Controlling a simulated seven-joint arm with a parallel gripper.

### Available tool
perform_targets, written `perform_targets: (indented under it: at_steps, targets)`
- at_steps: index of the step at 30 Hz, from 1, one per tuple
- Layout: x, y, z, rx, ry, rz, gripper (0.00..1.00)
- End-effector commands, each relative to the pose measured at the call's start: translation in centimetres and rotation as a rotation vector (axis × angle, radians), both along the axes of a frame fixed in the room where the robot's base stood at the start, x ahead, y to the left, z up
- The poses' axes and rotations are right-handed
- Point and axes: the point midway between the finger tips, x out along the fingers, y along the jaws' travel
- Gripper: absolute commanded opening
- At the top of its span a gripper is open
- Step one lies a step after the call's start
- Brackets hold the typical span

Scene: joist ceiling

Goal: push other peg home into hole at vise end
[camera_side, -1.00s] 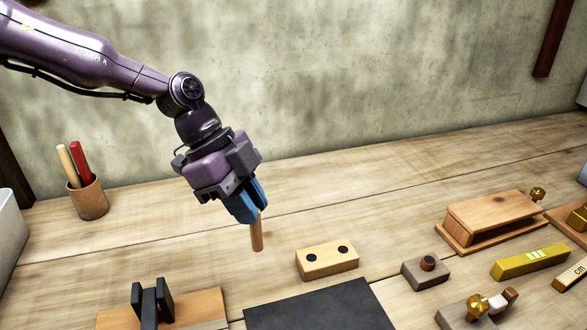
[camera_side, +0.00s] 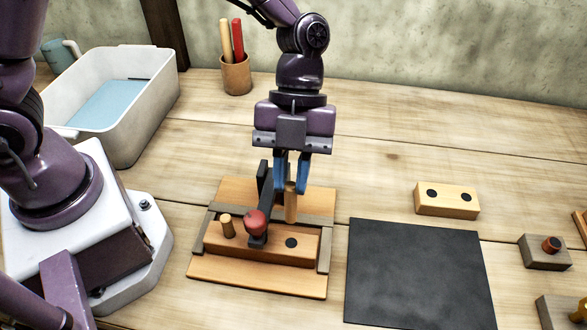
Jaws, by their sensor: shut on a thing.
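My gripper (camera_side: 291,186), with blue fingers, is shut on an upright wooden peg (camera_side: 290,208). The peg points down, in line in the picture with a dark empty hole (camera_side: 291,242) near the right end of a wooden block (camera_side: 262,243). Its lower end appears above the block; the exact gap is unclear. The block lies in a wooden fixture (camera_side: 240,274) with grey side pieces. Another peg (camera_side: 227,227) stands in the block near its left end, sticking up. A clamp with a red knob (camera_side: 256,223) sits between the two peg positions.
A dark mat (camera_side: 420,270) lies right of the fixture. A light block with two dark holes (camera_side: 447,200) lies behind the mat. A cup of sticks (camera_side: 236,76) and a white bin (camera_side: 150,118) stand at the back left. A small grey block (camera_side: 545,252) is at right.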

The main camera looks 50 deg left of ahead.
Motion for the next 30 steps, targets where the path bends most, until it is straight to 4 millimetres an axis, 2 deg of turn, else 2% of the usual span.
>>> perform_targets:
  at_steps: [18,30]
  targets:
    - [0.0,0.0,-4.8,0.0,0.002,0.003,0.0]
    - [0.0,0.0,-5.6,-0.001,0.0,0.001,0.0]
